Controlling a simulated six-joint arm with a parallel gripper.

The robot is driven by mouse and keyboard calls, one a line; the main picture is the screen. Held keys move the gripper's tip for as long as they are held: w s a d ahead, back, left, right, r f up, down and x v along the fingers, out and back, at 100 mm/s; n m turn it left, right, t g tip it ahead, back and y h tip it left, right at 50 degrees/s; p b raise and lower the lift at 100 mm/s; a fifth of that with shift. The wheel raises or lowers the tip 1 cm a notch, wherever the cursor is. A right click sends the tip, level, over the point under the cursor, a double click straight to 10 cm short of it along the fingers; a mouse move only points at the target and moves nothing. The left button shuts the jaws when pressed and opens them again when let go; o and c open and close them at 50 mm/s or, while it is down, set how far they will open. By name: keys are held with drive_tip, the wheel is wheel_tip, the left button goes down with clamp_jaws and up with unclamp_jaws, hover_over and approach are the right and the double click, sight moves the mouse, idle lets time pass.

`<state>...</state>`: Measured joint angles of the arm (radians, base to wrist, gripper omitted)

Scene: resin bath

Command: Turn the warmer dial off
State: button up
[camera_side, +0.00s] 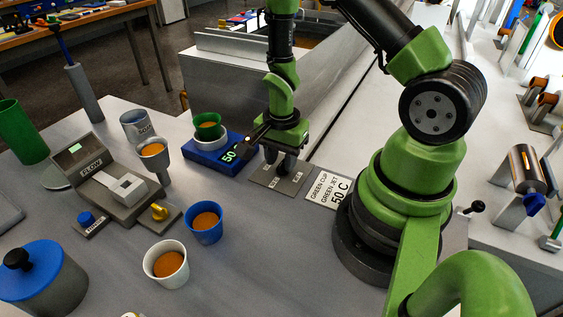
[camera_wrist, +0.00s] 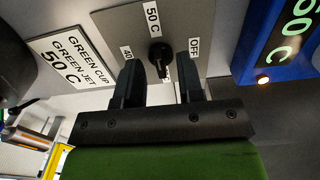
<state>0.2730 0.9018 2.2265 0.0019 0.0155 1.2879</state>
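The warmer dial (camera_wrist: 160,54) is a small black knob on a grey plate (camera_wrist: 190,18) labelled 40, 50 C and OFF. My gripper (camera_wrist: 161,70) is above the plate, its two dark fingers apart on either side of the knob, with gaps showing. In the side view my gripper (camera_side: 280,166) points down over the dial plate (camera_side: 262,179) and hides the knob. The blue warmer (camera_side: 202,155) shows 50 in green on its display, and a green cup (camera_side: 207,118) with orange liquid stands in it.
A card (camera_side: 328,189) reading green cup, green jet, 50 C lies right of the plate. Left are a grey device marked FLOW (camera_side: 95,165), a yellow knob (camera_side: 159,212), a blue cup (camera_side: 205,236) and a white cup (camera_side: 166,281). The front middle of the table is clear.

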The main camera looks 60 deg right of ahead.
drive_tip(key=shift+f, duration=0.85)
drive_tip(key=c, duration=0.6)
drive_tip(key=shift+o, duration=0.2)
drive_tip(key=shift+n, duration=0.3)
